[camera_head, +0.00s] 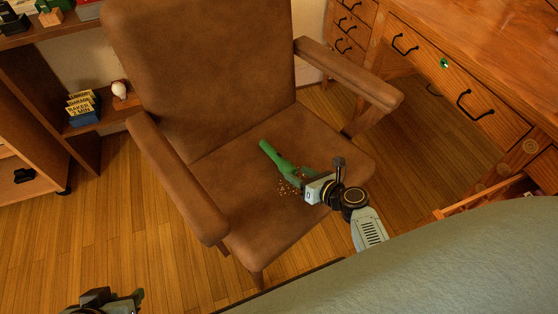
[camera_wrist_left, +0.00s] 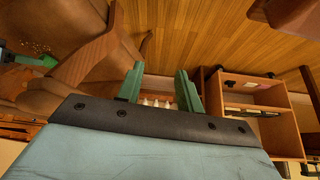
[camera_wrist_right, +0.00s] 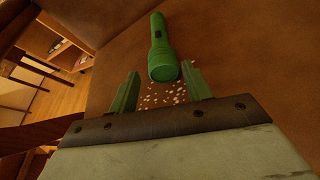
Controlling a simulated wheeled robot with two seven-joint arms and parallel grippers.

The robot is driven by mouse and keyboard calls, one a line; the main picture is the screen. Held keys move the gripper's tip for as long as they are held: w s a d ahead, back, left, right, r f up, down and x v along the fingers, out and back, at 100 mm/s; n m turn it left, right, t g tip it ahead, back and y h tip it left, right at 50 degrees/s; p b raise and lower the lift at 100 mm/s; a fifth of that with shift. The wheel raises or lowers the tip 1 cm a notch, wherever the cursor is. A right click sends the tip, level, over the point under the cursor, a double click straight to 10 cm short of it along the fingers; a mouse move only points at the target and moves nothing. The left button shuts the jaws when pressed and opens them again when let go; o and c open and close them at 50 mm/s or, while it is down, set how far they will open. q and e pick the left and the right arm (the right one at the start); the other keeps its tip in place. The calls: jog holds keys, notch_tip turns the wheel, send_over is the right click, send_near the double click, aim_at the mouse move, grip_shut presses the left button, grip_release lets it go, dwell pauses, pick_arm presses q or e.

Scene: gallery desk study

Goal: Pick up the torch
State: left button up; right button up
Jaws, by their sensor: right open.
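The torch (camera_head: 269,151) is green and lies on the seat of the brown armchair (camera_head: 235,195). In the right wrist view the torch (camera_wrist_right: 161,50) lies just ahead of my open right gripper (camera_wrist_right: 158,92), its wide head nearest the fingers and apart from them. In the head view my right gripper (camera_head: 296,178) is low over the seat and hides part of the torch's near end. My left gripper (camera_head: 118,300) is at the bottom left of the head view, away from the chair seat. In the left wrist view the left gripper (camera_wrist_left: 161,76) has its fingers apart with nothing between them.
Small pale crumbs (camera_wrist_right: 160,96) are scattered on the seat by the torch.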

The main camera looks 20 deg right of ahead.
aim_at(294, 171)
jog(key=b+x, duration=0.2)
jog(key=x, duration=0.2)
jog(key=shift+w+d+f, duration=0.1)
jog(key=shift+w, duration=0.05)
pick_arm(q)
jog(key=w+d+r+t+h, duration=0.2)
jog(key=w+d+r+t, duration=0.2)
jog(key=w+r+t, duration=0.3)
jog(key=shift+w+r, duration=0.15)
jog(key=shift+w, duration=0.5)
pick_arm(e)
jog(key=shift+w, duration=0.25)
jog(key=c, duration=0.9)
